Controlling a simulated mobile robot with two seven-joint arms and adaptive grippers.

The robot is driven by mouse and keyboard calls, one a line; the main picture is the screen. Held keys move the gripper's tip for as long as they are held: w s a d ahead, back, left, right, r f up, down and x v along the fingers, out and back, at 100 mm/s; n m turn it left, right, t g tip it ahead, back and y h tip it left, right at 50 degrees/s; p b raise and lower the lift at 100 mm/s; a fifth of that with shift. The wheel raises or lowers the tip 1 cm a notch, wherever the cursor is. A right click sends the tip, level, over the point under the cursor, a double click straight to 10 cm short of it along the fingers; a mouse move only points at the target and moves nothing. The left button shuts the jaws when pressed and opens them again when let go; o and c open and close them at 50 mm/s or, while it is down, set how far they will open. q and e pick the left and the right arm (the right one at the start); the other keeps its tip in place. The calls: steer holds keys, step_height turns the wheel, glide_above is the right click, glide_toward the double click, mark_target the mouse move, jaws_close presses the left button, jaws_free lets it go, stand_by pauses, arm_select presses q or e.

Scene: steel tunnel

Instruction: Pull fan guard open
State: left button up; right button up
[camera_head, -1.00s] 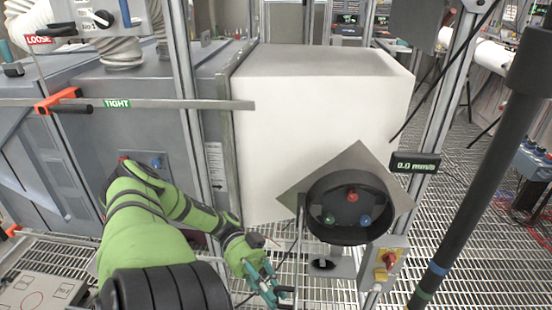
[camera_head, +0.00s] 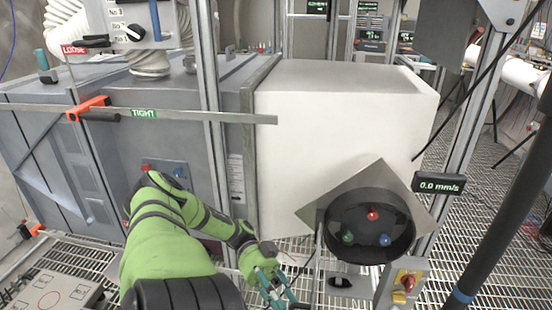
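No part is clearly labelled as the fan guard. A black round housing (camera_head: 340,248) holding red, green and blue knobs sits before a tilted square grey plate (camera_head: 402,196), right of centre; I cannot tell whether it is the guard. My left arm comes in from the lower left. Its gripper (camera_head: 276,290), with teal fingers, is at the bottom edge, left of and below the housing and apart from it in the picture. The fingers look spread with nothing visible between them; their tips are partly cut off. My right gripper is not in view.
A large white box (camera_head: 335,110) stands behind the housing, beside a grey cabinet (camera_head: 60,160). A metal bar (camera_head: 205,115) with an orange clamp (camera_head: 88,108) crosses the left side. The floor is grating.

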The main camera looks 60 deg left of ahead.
arm_select(q)
steer(key=a, duration=0.6)
steer(key=shift+s+a, duration=0.1)
steer(key=shift+s, duration=0.1)
stand_by(0.5)
